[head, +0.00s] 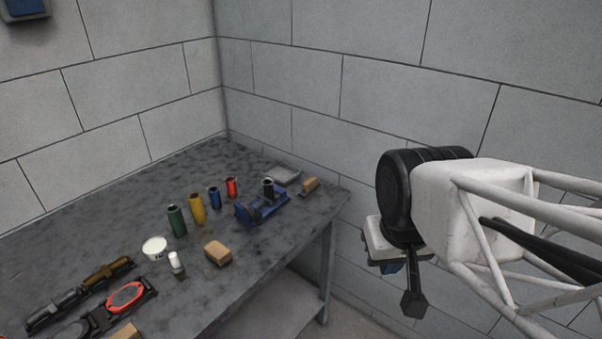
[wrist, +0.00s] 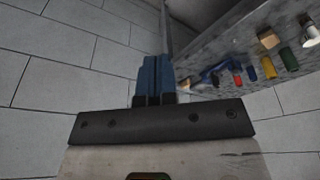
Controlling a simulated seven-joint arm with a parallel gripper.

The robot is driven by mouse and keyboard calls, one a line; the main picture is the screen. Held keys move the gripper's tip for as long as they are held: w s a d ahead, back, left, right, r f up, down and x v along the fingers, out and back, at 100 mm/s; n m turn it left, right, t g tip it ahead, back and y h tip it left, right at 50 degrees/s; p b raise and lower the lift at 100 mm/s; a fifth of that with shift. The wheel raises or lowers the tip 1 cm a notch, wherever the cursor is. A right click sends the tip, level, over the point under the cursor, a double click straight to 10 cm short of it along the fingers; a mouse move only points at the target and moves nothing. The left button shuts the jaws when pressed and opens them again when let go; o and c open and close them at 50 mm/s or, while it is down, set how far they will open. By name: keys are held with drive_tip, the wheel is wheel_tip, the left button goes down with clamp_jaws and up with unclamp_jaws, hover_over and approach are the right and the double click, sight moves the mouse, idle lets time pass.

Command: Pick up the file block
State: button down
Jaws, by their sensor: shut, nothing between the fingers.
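Several tan, wood-coloured blocks lie on the grey workbench (head: 195,290), and I cannot tell for sure which is the file block. One block (head: 217,253) lies near the front edge, another (head: 310,184) lies at the far right corner, and a third (head: 125,332) is cut off at the bottom of the head view. In the wrist view, one tan block (wrist: 267,38) shows at upper right. My gripper (wrist: 155,62) is shut and empty, its blue fingers together. In the head view my gripper (head: 390,267) hangs right of the bench, clear of every block, partly hidden by my arm.
Green (head: 177,220), yellow (head: 197,209), blue (head: 214,197) and red (head: 231,187) cylinders stand in a row. A blue vise-like tool (head: 262,207) stands right of them. A white round tub (head: 154,247) and dark tools (head: 80,293) lie left. Block walls enclose the bench's back.

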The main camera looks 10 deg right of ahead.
drive_tip(key=c, duration=1.8)
unclamp_jaws()
drive_tip(key=o, duration=1)
drive_tip(key=shift+c, duration=0.2)
